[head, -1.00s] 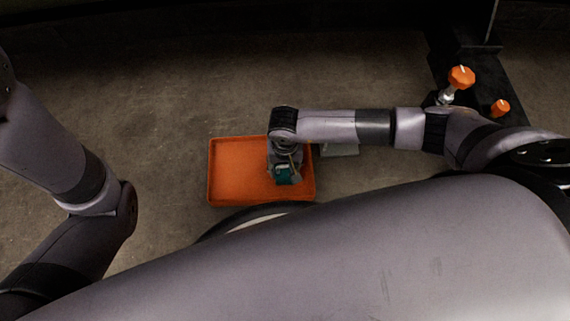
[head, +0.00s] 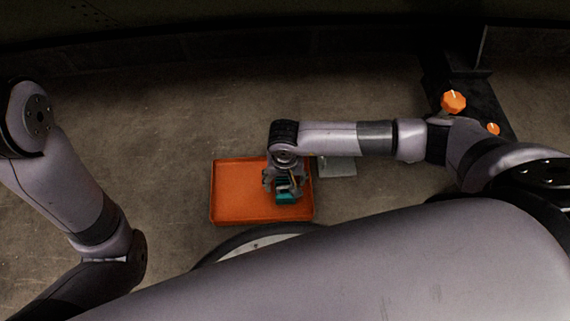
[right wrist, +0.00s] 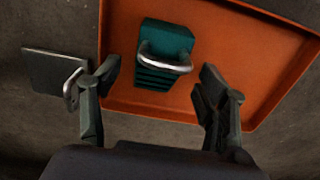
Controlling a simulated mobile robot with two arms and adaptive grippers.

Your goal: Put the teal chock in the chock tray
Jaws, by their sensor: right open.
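The teal chock (head: 286,196) lies in the orange chock tray (head: 236,190), in its right part. In the right wrist view the teal chock (right wrist: 163,50), with a bent metal handle, rests inside the tray (right wrist: 235,60) near its edge. My right gripper (head: 284,192) is above the chock. In the right wrist view its two fingers (right wrist: 157,95) are spread wide apart, with the chock beyond and between them, not gripped. My left gripper is outside the head view; only the left arm shows.
A grey block with a metal handle (right wrist: 55,72) stands on the floor just outside the tray; it also shows in the head view (head: 337,167). A dark stand with orange knobs (head: 453,102) is at upper right. The floor left of the tray is clear.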

